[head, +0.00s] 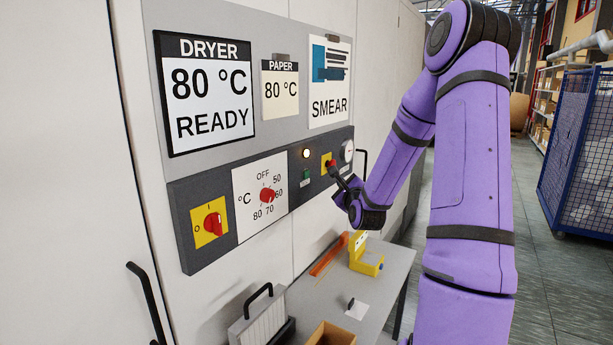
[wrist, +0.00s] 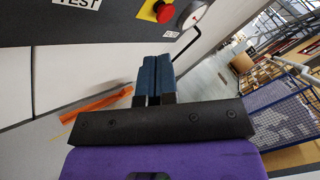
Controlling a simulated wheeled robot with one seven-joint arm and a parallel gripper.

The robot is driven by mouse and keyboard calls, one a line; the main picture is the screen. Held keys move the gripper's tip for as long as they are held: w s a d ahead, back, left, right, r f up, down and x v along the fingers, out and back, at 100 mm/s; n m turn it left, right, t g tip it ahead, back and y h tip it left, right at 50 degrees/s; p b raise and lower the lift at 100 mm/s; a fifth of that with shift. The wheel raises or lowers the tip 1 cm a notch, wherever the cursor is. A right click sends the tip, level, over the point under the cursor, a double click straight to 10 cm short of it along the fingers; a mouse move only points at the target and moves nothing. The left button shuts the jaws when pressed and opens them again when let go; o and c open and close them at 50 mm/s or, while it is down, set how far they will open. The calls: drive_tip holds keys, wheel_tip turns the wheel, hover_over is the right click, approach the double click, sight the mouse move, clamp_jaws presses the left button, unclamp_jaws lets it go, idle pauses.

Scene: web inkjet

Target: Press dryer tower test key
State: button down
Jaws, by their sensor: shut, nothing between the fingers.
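The dark control strip (head: 220,195) runs along the dryer cabinet front. A small green key (head: 306,174) sits on it below a lit lamp (head: 306,153), with a small label under it too small to read here. In the wrist view a white label reading TEST (wrist: 76,3) shows at the top edge; the key itself is out of that view. My gripper (head: 334,173) is to the right of the green key, in front of the strip near the red stop button (head: 331,162). Its blue fingers (wrist: 153,76) are together and empty. I cannot tell whether they touch the panel.
The red stop button on its yellow plate (wrist: 150,10) is close to my fingers. A red temperature knob (head: 267,195) and a red main switch (head: 213,224) are farther left. A blue cage (head: 578,150) is at right.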

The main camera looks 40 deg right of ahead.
drive_tip(key=w+a, duration=0.3)
drive_tip(key=w, duration=0.5)
drive_tip(key=shift+w, duration=0.25)
idle(2.0)
drive_tip(key=shift+w+a, duration=0.1)
drive_tip(key=shift+w, duration=0.15)
drive_tip(key=shift+w+a, duration=0.1)
drive_tip(key=shift+w, duration=0.3)
idle(0.8)
drive_tip(key=shift+s, duration=0.15)
drive_tip(key=shift+s+d, duration=0.25)
drive_tip(key=shift+s, duration=0.4)
drive_tip(key=shift+s+d, duration=0.25)
drive_tip(key=shift+s, duration=0.55)
drive_tip(key=shift+s+d, duration=0.3)
drive_tip(key=shift+s, duration=0.45)
drive_tip(key=shift+s+d, duration=0.25)
drive_tip(key=shift+s, duration=0.55)
